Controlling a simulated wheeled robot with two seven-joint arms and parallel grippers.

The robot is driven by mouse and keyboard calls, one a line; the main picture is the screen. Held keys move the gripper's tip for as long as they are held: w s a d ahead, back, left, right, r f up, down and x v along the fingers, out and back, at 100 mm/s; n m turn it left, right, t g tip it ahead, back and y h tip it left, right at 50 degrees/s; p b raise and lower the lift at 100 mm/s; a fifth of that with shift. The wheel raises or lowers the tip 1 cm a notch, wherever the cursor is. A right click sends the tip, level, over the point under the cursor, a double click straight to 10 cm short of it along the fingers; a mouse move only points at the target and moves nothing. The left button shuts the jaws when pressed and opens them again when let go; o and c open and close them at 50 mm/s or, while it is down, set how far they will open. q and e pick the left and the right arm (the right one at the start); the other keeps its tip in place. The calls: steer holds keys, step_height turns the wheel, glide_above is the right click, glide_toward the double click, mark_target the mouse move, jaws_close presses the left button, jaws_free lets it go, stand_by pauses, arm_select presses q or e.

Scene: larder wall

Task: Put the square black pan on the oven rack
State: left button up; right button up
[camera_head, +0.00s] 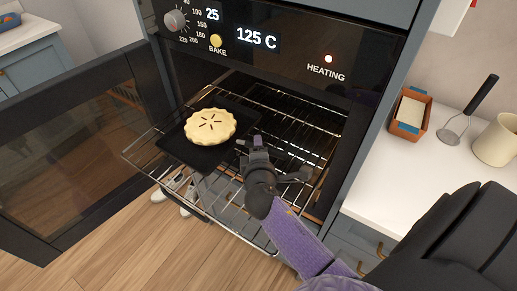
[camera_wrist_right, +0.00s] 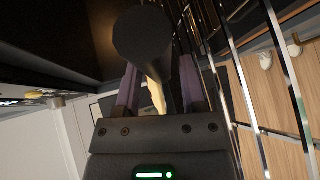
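The square black pan (camera_head: 180,149) holds a golden pie (camera_head: 210,127) and rests on the pulled-out wire oven rack (camera_head: 229,213), toward its left side. My right gripper (camera_head: 250,143) is above the rack, just right of the pan's edge. In the right wrist view a thick dark rounded bar (camera_wrist_right: 142,35), which looks like the pan's handle, shows between and above the two fingers (camera_wrist_right: 160,90). The fingers stand apart, with gaps beside the bar; contact is hard to see. The handle is mostly hidden by my gripper in the head view. My left gripper is not in view.
The oven door (camera_head: 75,140) is open to the left. The lit panel (camera_head: 258,40) reads 125 C and HEATING. The rack is bare right of the pan. A white counter at right holds a small tray (camera_head: 409,115), a masher (camera_head: 462,120) and a cream mug (camera_head: 497,142).

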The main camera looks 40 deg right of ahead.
steer(key=shift+o, duration=0.7)
steer(key=shift+r, duration=0.1)
steer(key=p+v, duration=0.1)
steer(key=v, duration=1.1)
stand_by(0.3)
